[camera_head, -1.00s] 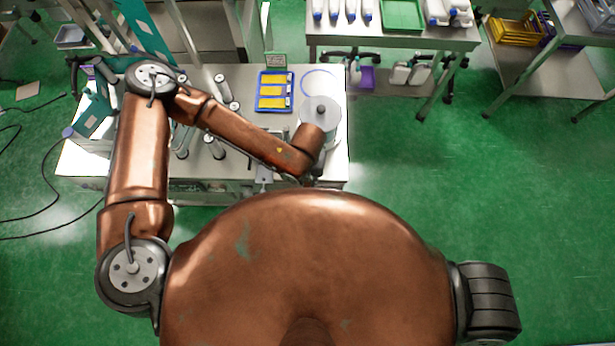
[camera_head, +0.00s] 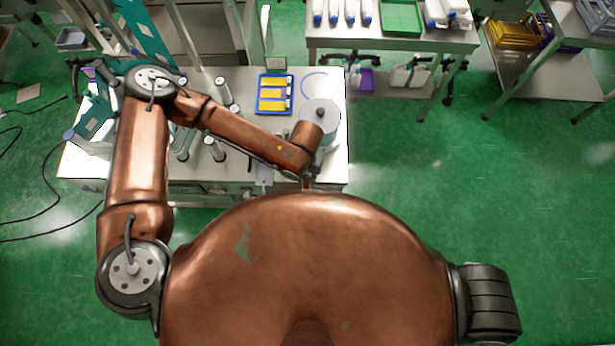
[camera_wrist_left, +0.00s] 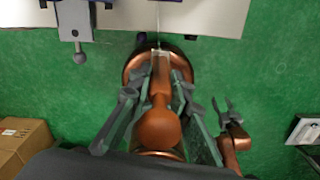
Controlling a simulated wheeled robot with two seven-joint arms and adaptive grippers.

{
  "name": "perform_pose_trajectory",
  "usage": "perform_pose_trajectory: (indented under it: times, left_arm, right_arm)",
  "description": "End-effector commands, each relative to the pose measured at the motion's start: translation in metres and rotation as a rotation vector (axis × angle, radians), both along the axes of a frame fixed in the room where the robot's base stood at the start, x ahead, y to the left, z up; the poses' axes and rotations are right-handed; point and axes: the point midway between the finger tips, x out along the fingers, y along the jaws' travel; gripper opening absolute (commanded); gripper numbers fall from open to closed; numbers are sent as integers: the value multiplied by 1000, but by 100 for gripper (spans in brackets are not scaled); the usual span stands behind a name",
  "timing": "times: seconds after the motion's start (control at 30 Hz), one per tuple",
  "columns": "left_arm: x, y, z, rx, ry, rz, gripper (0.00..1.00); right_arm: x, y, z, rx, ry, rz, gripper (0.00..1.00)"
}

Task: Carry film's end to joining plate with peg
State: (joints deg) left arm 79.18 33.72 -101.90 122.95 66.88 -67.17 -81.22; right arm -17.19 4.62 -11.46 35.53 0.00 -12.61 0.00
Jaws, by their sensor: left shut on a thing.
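My left gripper (camera_wrist_left: 161,62) is in the left wrist view, its fingers closed on a small pale, clear end of film (camera_wrist_left: 162,58). A thin pale strip runs up from it to the bench edge. The gripper hangs just off the bench's front edge. In the head view my arm mostly hides it; only a dark bit (camera_head: 308,182) shows below the wrist. A grey metal plate with a round knob (camera_wrist_left: 78,57) juts from the bench edge to the left. I cannot tell whether it is the joining plate. My right gripper (camera_wrist_left: 222,106) hangs open and empty, lower right.
The bench (camera_head: 225,180) carries several upright grey cylinders (camera_head: 214,148), a blue tray with yellow pieces (camera_head: 274,93) and a grey reel (camera_head: 327,135) under my wrist. A cardboard box (camera_wrist_left: 24,140) stands on the floor at left. The green floor (camera_head: 430,190) right of the bench is clear.

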Motion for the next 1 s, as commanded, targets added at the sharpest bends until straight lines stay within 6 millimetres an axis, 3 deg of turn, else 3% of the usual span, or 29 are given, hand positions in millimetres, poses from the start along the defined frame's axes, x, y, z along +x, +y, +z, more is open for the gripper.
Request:
perform_pose_trajectory:
  times: [1.0]
  left_arm:
    - [103, 132, 3, 1, -3, 6, 0]
  right_arm:
    - [3, 1, 57, 2, -4, -1, 41]
